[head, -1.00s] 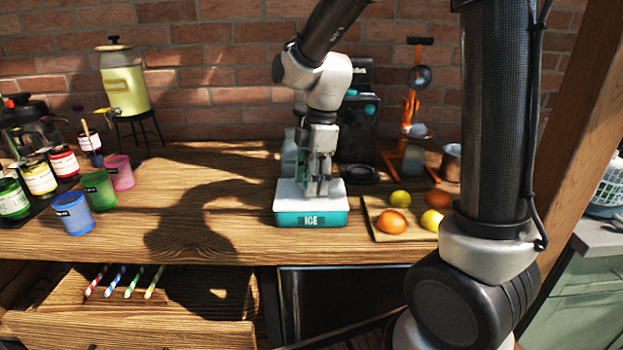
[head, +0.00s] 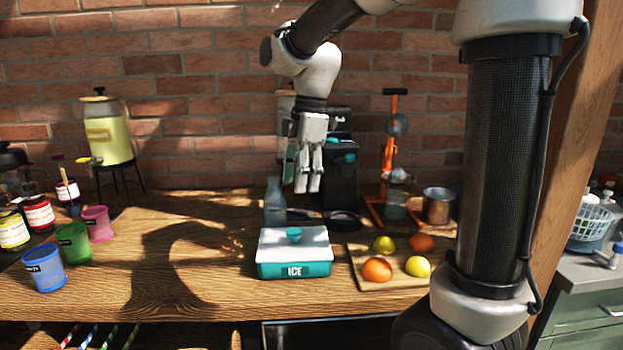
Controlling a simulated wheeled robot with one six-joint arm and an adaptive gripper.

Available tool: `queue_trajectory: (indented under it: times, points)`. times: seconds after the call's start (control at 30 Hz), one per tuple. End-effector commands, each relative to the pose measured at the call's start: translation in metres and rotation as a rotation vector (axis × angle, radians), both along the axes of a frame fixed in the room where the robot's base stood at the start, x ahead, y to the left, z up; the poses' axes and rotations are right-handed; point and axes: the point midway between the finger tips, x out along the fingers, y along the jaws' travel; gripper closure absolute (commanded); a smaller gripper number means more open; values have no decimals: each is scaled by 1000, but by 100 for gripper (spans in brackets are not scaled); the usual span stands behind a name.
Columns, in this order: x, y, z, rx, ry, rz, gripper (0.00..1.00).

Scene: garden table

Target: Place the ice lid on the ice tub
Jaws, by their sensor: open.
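The ice tub (head: 312,270) is a teal box labelled ICE on the wooden table, near its front edge. The white ice lid (head: 274,246) with a teal knob lies flat on top of the tub and covers it. My gripper (head: 302,186) is open and empty in the air above and slightly behind the lid, fingers pointing down, clear of the knob.
A cutting board (head: 362,283) with oranges and lemons lies right of the tub. Behind stand a bottle (head: 275,201), a dark pan (head: 343,220), a black machine (head: 341,180) and an orange press (head: 391,150). Coloured cups (head: 44,268) and a drink dispenser (head: 108,135) are left.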

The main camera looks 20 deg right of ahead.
Motion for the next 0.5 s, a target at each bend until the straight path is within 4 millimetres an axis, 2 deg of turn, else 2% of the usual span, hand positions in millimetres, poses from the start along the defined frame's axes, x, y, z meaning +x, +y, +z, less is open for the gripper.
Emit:
queue_trajectory:
  times: [0.13,0.23,0.37,0.5]
  points:
    - [-4,-4,5,-1,-3,-25,49]
    - [-21,-20,11,-4,-20,-169,49]
    - [-69,-58,18,2,-66,-557,49]
    - [-127,-96,11,51,-118,-1038,49]
